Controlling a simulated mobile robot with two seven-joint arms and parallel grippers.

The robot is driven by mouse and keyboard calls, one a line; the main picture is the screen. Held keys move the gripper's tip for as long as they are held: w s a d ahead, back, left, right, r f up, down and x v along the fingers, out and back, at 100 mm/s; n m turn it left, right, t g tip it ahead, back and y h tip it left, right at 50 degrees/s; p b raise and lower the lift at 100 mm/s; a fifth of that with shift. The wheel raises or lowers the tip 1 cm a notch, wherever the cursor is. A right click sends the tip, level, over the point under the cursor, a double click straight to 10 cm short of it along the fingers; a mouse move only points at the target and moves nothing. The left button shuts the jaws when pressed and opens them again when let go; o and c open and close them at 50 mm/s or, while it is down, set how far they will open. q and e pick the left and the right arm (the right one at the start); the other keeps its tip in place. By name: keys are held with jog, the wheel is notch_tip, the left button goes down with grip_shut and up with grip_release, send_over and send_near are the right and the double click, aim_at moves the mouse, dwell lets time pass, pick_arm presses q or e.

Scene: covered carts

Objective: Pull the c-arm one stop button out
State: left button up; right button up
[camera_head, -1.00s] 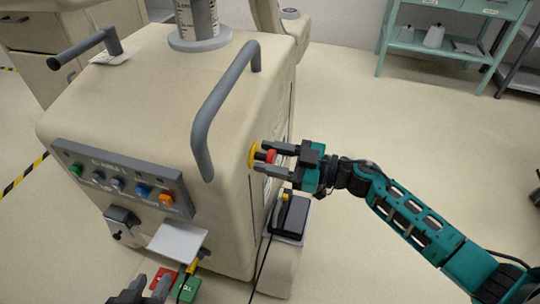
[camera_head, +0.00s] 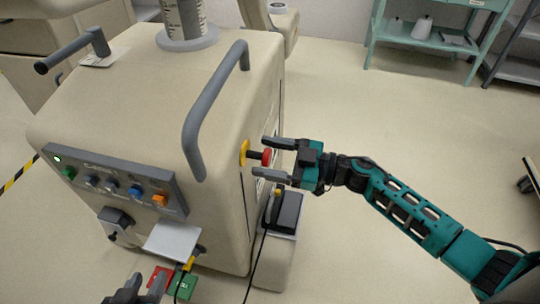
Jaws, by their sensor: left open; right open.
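The c-arm cart is a large cream cabinet (camera_head: 120,110) on the left. Its stop button has a red head (camera_head: 266,157) on a dark stem, standing out from a yellow base ring (camera_head: 244,153) on the cabinet's right side. My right gripper (camera_head: 262,160) is open, its two fingers above and below the red head; whether they touch it I cannot tell. My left gripper (camera_head: 139,290) is at the bottom edge, partly cut off, open and low in front of the cart.
A control panel (camera_head: 114,181) with coloured buttons and a lit green light is on the front. A grey handle (camera_head: 213,110) rises above the stop button. Red and green pedals (camera_head: 184,284) lie below. A teal shelf (camera_head: 420,45) stands at the back right; open floor lies between.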

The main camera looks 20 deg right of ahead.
pick_arm(q)
jog(key=shift+a+r+p, duration=0.1)
jog(key=shift+r+p, duration=0.65)
pick_arm(e)
jog(key=v, duration=1.3)
jog(key=shift+a, duration=0.15)
jog(key=s+a+f+m+h, duration=0.7)
jog(key=a+f+m+h, duration=0.2)
jog(key=a+m+h, duration=0.25)
pick_arm(q)
jog(key=s+a+r+y+p, duration=0.1)
jog(key=a+r+p, duration=0.2)
jog(key=r+p, duration=0.5)
jog(key=p, duration=0.4)
jog(key=shift+s+r+p, duration=0.15)
jog(key=shift+s+p, duration=0.15)
pick_arm(e)
jog(key=s+d+r+h, duration=0.1)
jog(key=d+r, duration=0.2)
jog(key=r, duration=0.5)
jog(key=shift+s+d+r+t, duration=0.15)
jog(key=shift+s+d+t, duration=0.05)
jog(key=shift+t, duration=0.2)
